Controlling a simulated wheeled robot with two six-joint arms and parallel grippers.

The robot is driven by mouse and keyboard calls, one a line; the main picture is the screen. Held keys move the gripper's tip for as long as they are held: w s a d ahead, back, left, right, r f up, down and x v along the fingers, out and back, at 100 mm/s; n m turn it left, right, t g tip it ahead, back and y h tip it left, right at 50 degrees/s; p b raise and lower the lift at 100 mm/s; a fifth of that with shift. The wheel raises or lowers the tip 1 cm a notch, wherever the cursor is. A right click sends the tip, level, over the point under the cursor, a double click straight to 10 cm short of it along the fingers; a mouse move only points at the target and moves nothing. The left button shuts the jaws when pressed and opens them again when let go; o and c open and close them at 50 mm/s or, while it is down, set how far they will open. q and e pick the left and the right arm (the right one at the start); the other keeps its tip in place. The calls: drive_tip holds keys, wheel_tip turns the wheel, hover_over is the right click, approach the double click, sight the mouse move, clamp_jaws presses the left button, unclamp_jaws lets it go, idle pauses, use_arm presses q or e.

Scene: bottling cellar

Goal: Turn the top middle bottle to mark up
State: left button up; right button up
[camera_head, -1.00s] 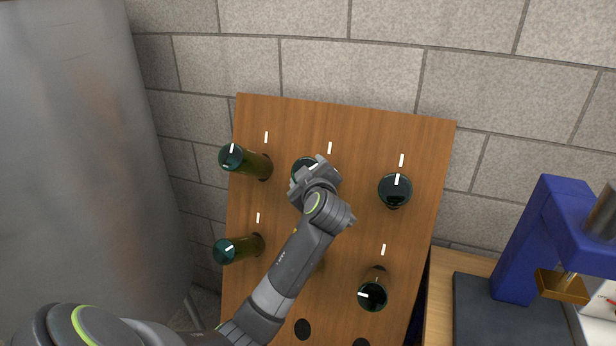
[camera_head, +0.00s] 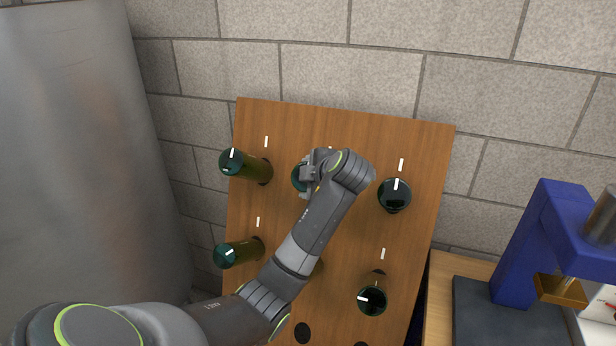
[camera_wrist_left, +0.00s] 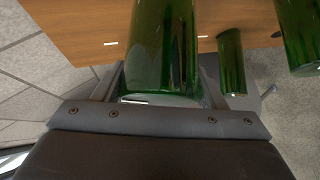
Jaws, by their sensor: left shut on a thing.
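The top middle bottle (camera_head: 298,178) is green glass and sits neck-in in the wooden board, its base facing out. My left gripper (camera_head: 311,176) is shut on it, with my wrist bent over from the right. In the left wrist view the bottle (camera_wrist_left: 163,45) stands between the two fingers, and a white mark (camera_wrist_left: 134,100) shows at its base end. In the head view that mark is hidden by my gripper. The white line on the board above this bottle (camera_head: 330,149) is mostly covered by my wrist. My right gripper is not in view.
The wooden board (camera_head: 340,120) leans against a block wall. Beside the held bottle are the top left bottle (camera_head: 246,165) and top right bottle (camera_head: 394,194). Lower bottles (camera_head: 238,252) (camera_head: 373,298) stick out below. A blue press (camera_head: 540,240) stands at the right, a metal tank (camera_head: 80,150) at the left.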

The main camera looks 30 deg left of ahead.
use_arm(q)
drive_tip(key=shift+n, duration=0.3)
idle(0.4)
drive_tip(key=o, duration=1)
drive_tip(key=shift+d, duration=0.1)
drive_tip(key=p+v, duration=0.3)
drive_tip(key=v, duration=1.4)
drive_tip(key=shift+w+r, duration=0.2)
drive_tip(key=shift+r, duration=0.2)
drive_tip(key=shift+f, duration=0.1)
